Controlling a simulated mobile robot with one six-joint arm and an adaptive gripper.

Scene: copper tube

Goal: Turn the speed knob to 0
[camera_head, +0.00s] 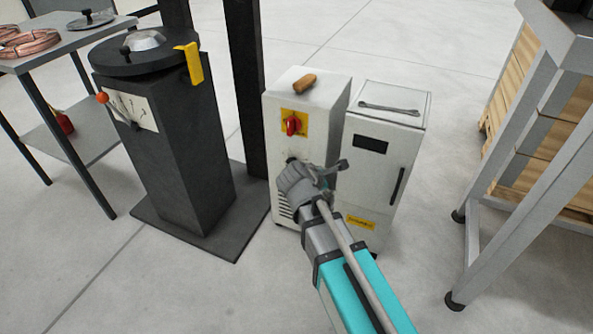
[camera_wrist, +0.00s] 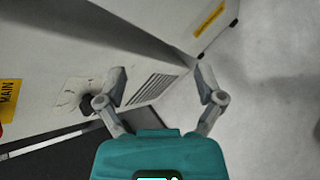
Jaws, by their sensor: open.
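A small black knob (camera_wrist: 86,104) with dial marks around it sits on the front of the white cabinet (camera_wrist: 50,60) in the wrist view; I take it as the speed knob. Its pointer setting is too small to read. In the head view the white cabinet (camera_head: 277,113) stands in the middle, and my arm hides much of its lower front. My gripper (camera_wrist: 162,84) is open and empty, with its left finger close to the right of the knob in the picture. I cannot tell whether they touch. It also shows in the head view (camera_head: 325,172).
A red rotary switch (camera_head: 292,124) on a yellow plate sits above the knob. A second white box (camera_head: 382,150) stands close on the right. A black column (camera_head: 180,150) with an orange-balled lever (camera_head: 103,98) stands left. A grey frame (camera_head: 500,180) is at right.

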